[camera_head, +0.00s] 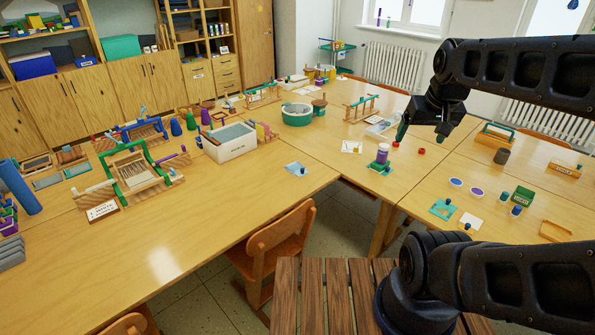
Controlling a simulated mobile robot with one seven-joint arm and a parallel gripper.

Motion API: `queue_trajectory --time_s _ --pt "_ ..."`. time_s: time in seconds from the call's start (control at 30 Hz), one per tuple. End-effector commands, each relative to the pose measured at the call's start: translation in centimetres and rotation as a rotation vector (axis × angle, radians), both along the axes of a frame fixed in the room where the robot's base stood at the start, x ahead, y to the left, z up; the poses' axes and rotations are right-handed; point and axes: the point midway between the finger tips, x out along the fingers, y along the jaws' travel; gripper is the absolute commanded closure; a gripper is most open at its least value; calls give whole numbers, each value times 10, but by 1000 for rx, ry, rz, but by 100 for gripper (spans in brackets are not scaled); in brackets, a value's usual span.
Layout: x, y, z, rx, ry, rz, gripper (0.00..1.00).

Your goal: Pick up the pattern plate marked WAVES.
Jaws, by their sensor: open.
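No plate in view has a readable WAVES mark; the lettering is too small to tell. Small flat plates with knobs lie on the tables: a teal one (441,211) and a white one (471,221) on the right table, and a light blue one (293,168) near the middle table's edge. My gripper (421,137) is open and empty, its fingers pointing down above the right table. It is above and to the left of the teal and white plates, apart from them. A green and purple stamp-like object (381,160) stands below and left of it.
A white bin (230,143), a green loom frame (138,178) and a round green tub (297,115) stand on the left tables. A wooden chair (277,241) is in front. The near left tabletop is clear.

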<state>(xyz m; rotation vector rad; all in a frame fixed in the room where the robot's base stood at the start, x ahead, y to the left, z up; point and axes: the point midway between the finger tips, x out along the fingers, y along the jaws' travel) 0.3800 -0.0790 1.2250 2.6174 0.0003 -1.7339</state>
Motion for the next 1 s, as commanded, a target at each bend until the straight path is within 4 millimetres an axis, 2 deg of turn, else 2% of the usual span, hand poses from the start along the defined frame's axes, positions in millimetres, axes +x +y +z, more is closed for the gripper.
queue_trajectory --time_s 0.17,0.27,0.67,1.0 --pt "18 3 5 -3 15 17 15" --pt "39 8 10 -6 32 35 15" --pt "139 35 13 -21 99 117 15" --pt "225 68 -8 -34 156 190 15"
